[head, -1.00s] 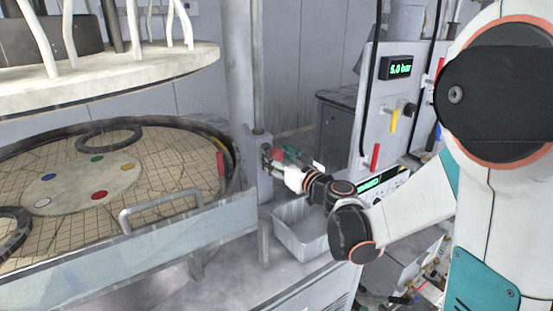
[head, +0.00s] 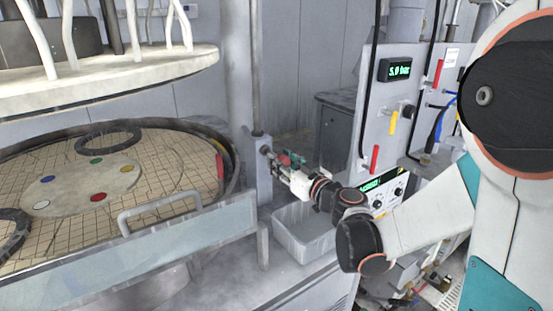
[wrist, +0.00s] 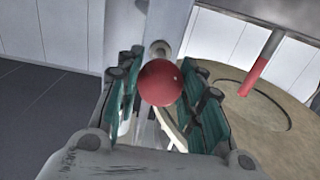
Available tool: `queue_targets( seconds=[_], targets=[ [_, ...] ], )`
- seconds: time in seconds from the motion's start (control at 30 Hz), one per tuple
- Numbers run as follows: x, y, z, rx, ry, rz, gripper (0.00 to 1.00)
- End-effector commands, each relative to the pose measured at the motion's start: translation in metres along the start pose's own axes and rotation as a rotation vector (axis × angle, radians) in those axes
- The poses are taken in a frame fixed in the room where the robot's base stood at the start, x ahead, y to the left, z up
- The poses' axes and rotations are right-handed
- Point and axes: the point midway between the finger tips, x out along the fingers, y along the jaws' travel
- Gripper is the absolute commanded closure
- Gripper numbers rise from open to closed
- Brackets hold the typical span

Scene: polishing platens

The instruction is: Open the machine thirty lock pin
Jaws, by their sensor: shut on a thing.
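The lock pin ends in a red ball knob (wrist: 160,83), seen large in the wrist view between two green-padded fingers. My gripper (wrist: 163,98) is shut on this knob. Behind the knob, a pale round fitting shows on the grey post. In the head view my gripper (head: 283,162) is just right of the grey post block (head: 259,170) beside the platen. A short stretch of pin shows between the block and the fingers. The knob is small and partly covered by the fingers there.
A grey bin (head: 303,232) stands below my gripper. The round platen (head: 90,190) with its rail (head: 160,208) lies left. A panel with a pressure display (head: 398,69) and red and yellow handles stands right, close to my arm.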

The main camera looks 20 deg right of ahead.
Motion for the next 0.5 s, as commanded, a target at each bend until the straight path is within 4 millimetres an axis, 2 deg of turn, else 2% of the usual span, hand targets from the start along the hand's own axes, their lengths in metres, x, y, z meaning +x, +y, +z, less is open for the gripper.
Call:
queue_targets(
  seconds=[0.03,0.1,0.37,0.4,0.5],
  targets=[
    [-0.011,0.001,0.0,-0.001,0.0,0.004,1.0],
    [-0.02,0.001,0.0,-0.001,0.0,0.002,1.0],
    [-0.022,-0.001,0.001,-0.002,-0.001,0.0,1.0],
    [-0.022,-0.001,0.001,-0.002,-0.001,0.0,0.63],
    [-0.022,-0.001,0.001,-0.001,-0.001,0.0,0.44]
  ],
)
